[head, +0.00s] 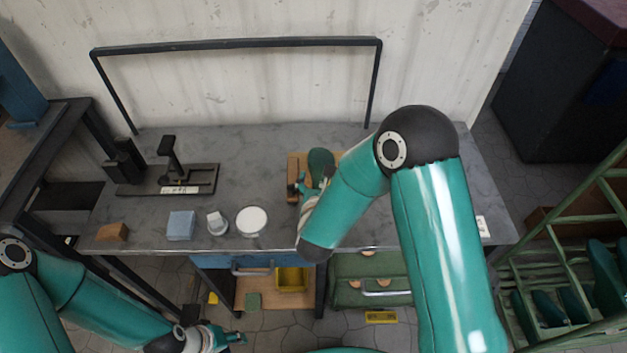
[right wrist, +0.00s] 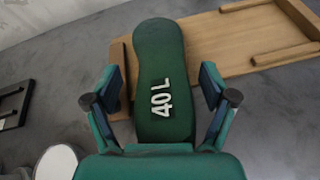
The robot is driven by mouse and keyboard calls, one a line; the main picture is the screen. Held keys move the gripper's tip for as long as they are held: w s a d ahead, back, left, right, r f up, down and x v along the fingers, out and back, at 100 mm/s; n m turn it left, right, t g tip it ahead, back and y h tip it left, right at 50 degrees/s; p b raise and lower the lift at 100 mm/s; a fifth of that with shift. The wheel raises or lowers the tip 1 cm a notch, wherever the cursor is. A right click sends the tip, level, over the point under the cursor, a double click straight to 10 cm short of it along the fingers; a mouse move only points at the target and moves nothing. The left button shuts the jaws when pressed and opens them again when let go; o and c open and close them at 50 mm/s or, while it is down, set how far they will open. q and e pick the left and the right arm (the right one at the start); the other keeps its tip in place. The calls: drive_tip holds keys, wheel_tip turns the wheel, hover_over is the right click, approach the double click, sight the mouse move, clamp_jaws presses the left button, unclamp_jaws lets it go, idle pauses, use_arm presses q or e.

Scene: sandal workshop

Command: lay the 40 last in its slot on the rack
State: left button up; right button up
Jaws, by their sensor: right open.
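The green last marked "40 L" (right wrist: 160,60) lies at the wooden board (right wrist: 225,35) on the bench; in the head view the last (head: 321,159) shows just beyond my right gripper (head: 312,182). My right gripper is open, with one finger on each side of the last in the right wrist view. I cannot tell whether the fingers touch it. My left gripper (head: 232,338) is low at the front, away from the last, and its jaws are too small to judge. A green rack (head: 550,235) stands at the right, with several dark green lasts (head: 575,304) in it.
The grey bench (head: 260,145) carries a black press-like tool (head: 170,165), a blue block (head: 181,225), a white round tub (head: 251,221), a small white-topped jar (head: 217,223) and a brown block (head: 112,232). A black frame (head: 235,44) rises at the back. My right arm hides the bench's right part.

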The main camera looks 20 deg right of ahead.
clamp_jaws()
idle(0.5)
drive_tip(key=shift+r, duration=0.1)
